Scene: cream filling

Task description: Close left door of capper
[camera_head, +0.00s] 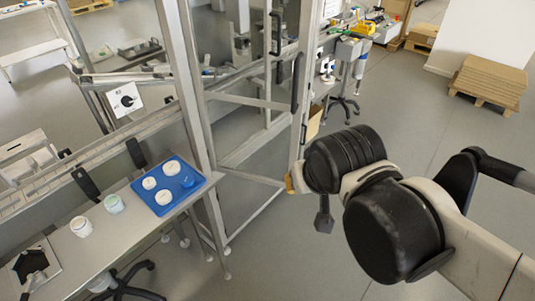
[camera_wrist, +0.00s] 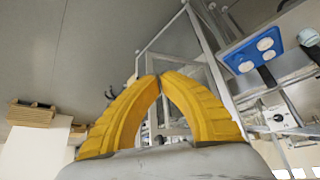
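The capper is a tall metal-framed cabinet with clear panels in the middle of the head view. A framed door (camera_head: 303,60) stands swung out from its post (camera_head: 187,80), with a black bar handle (camera_head: 297,82) near its outer edge. Another black handle (camera_head: 276,33) shows further back; I cannot tell which panel carries it. My gripper (camera_head: 291,182) is beside the lower outer edge of the door, its yellow tips mostly hidden behind my wrist. In the wrist view the yellow fingers (camera_wrist: 158,76) meet at their tips with nothing visible between them. The door frame (camera_wrist: 160,38) lies beyond them; contact is unclear.
A steel table (camera_head: 120,235) at left bears a blue tray (camera_head: 204,187) with white lids, and two jars (camera_head: 81,227) stand beside it. A stool (camera_head: 128,285) is below. Flat cardboard on a pallet (camera_head: 490,82) is far right. The floor right of the door is open.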

